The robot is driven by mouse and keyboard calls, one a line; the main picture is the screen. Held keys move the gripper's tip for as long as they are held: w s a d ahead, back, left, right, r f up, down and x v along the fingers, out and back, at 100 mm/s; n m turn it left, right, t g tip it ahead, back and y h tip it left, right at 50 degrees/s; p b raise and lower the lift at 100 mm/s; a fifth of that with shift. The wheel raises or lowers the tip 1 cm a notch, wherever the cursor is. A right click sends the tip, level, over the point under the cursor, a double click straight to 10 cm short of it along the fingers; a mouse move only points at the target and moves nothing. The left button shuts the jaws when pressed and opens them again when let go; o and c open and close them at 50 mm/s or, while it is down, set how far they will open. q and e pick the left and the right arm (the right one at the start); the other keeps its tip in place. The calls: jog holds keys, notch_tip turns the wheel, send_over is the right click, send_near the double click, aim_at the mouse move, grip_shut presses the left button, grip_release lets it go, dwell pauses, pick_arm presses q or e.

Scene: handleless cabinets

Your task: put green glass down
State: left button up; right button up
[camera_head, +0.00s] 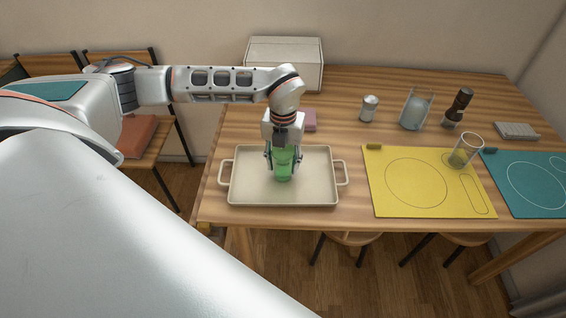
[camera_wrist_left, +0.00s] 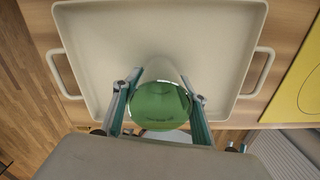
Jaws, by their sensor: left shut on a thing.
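The green glass (camera_head: 284,166) is in my left gripper (camera_head: 283,160) over the middle of the cream tray (camera_head: 250,197). The gripper points down with a finger on each side of the glass. In the left wrist view the round green glass (camera_wrist_left: 161,106) sits between the two fingers of the left gripper (camera_wrist_left: 160,103), with the tray (camera_wrist_left: 100,40) beneath. I cannot tell whether the glass touches the tray floor. The tray is otherwise empty. My right gripper is not in view.
A yellow mat (camera_head: 390,190) lies right of the tray, with a clear glass (camera_head: 466,151) at its edge. A teal mat (camera_head: 530,185) is farther right. Shakers, a clear holder (camera_head: 414,110) and a white box (camera_head: 284,62) stand behind. A pink item (camera_head: 309,120) lies behind the tray.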

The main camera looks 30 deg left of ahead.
pick_arm(q)
jog(key=shift+f, duration=0.15)
jog(key=o, duration=1.3)
jog(key=shift+c, duration=0.2)
notch_tip(320, 180, up, 12)
jog(key=shift+r, duration=0.2)
